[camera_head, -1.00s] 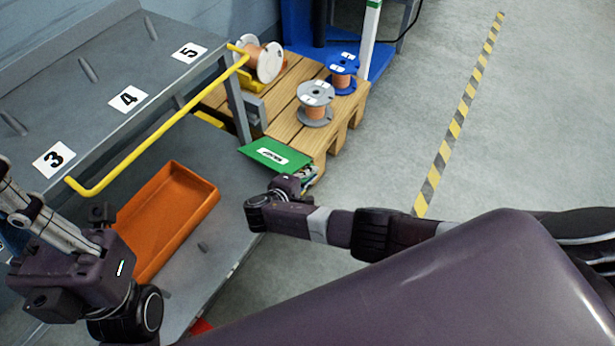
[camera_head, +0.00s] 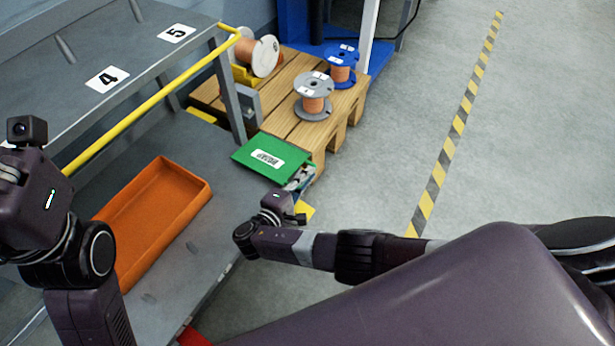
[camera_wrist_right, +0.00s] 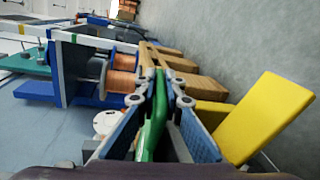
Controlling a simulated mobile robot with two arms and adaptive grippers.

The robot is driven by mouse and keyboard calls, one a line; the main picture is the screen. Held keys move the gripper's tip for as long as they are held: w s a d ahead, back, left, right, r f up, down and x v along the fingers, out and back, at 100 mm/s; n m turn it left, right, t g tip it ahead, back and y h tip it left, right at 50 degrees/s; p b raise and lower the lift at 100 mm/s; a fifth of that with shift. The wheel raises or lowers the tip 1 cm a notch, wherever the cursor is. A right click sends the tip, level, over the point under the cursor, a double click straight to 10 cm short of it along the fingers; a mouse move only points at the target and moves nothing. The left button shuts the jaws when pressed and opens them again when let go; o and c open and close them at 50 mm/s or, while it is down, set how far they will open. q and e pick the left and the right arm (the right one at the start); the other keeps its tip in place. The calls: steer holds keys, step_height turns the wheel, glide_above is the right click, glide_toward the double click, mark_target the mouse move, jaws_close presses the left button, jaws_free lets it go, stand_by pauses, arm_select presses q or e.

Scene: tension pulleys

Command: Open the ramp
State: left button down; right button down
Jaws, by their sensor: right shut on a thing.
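A green plate with a white label (camera_head: 258,160) lies tilted at the near corner of the wooden pallet in the head view. The label looks like "ROAD" or "RAMP". My right gripper (camera_head: 300,182) is at the plate's near right edge. In the right wrist view, its fingers (camera_wrist_right: 155,95) are shut on the green plate's edge (camera_wrist_right: 152,125), which stands between them. My left arm is at the left edge of the head view; its fingertips are out of the picture.
An orange tray (camera_head: 155,215) sits on the grey shelf under a yellow bar (camera_head: 150,105). Grey (camera_head: 313,105) and blue (camera_head: 342,68) spools stand on the pallet (camera_head: 345,105). A yellow panel (camera_wrist_right: 262,115) is right of the fingers. The floor at right is clear.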

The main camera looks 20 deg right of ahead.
steer(key=c, duration=2)
jaws_free()
steer(key=shift+c, duration=0.2)
steer(key=shift+a, duration=0.1)
steer(key=v, duration=0.7)
steer(key=shift+s+a, duration=0.15)
